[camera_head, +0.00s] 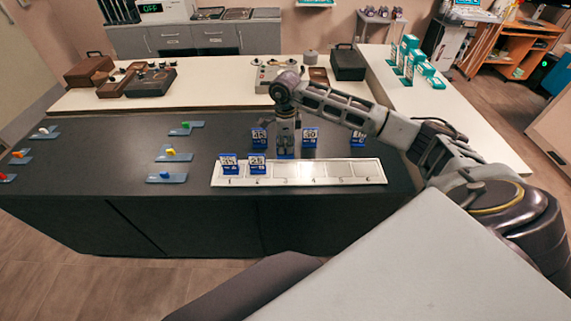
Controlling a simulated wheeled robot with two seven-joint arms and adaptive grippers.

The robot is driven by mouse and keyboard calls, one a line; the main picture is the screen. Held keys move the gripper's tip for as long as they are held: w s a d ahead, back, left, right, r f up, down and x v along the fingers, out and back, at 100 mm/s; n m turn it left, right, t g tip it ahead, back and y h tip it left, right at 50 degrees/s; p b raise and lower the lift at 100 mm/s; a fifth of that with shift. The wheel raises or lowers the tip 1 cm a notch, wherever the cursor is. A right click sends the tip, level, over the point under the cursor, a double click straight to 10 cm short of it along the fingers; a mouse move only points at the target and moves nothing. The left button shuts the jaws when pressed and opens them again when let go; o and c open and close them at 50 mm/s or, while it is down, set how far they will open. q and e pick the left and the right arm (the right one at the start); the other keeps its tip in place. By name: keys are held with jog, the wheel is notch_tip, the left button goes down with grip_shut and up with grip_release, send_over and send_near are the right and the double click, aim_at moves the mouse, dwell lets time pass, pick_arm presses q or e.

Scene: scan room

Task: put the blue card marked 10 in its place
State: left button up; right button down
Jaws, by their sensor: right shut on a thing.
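My right gripper (285,143) points down over the dark table, just behind the white strip. It is shut on a small blue card (285,156), whose blue lower edge shows below the fingers. The fingers hide its number, so I cannot read whether it is 10. The white strip (330,172) has a row of numbered places. Two blue cards, one on the left end (228,164) and one beside it (257,164), stand in the first two places. The other places are empty. My left gripper is not in view.
Behind the strip stand more blue-and-white cards: one left of the gripper (259,137), one right of it (310,137), and one farther right (358,138). Blue trays with coloured pieces (173,154) lie at the left. The table between trays and strip is clear.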

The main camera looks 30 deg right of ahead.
aim_at(285, 154)
notch_tip(285, 154, down, 4)
jog(key=shift+r, duration=0.25)
jog(key=shift+f, duration=0.3)
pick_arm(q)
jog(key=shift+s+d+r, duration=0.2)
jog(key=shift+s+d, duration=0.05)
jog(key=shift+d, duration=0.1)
pick_arm(e)
jog(key=shift+f, duration=0.1)
jog(key=shift+f, duration=0.1)
jog(key=shift+f+p, duration=0.4)
jog(key=shift+f, duration=1.4)
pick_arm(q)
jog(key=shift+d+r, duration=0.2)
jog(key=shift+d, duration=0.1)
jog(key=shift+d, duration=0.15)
